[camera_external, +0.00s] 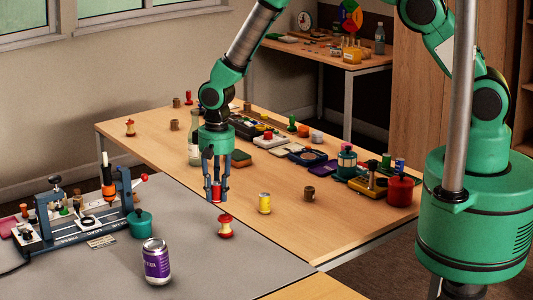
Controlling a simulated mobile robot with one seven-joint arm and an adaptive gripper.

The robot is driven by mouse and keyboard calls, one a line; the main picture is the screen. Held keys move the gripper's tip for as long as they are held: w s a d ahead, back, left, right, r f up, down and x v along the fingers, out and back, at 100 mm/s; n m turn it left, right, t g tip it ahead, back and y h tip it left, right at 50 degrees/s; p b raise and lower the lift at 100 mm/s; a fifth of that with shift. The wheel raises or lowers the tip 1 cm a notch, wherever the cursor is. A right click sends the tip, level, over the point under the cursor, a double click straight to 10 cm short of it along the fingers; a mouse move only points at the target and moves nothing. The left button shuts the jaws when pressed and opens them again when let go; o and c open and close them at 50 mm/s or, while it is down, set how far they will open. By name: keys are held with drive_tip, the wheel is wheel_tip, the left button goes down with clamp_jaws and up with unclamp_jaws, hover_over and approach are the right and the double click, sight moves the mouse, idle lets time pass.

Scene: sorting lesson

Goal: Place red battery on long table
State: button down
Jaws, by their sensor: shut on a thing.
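My gripper (216,187) points straight down over the long wooden table (290,235), close to the edge of the grey surface. It is shut on a small red cylinder, which looks like the red battery (216,194). The fingers hide its sides. I cannot tell whether its bottom touches the tabletop or hangs just above it.
A red and cream spool (225,227) and a yellow can (264,203) stand close to my gripper. A glass bottle (194,150) is behind it. A purple soda can (156,262), a teal pot (139,223) and a blue-framed rig (75,215) occupy the grey surface (210,270).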

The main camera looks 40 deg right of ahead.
drive_tip(key=w+d+r+b, duration=0.1)
drive_tip(key=w+d+r, duration=0.1)
drive_tip(key=d, duration=1.8)
drive_tip(key=w+d+r+n+b, duration=0.1)
drive_tip(key=w+d+r, duration=0.1)
drive_tip(key=d, duration=1.9)
drive_tip(key=shift+w+d, duration=0.25)
drive_tip(key=shift+r, duration=0.15)
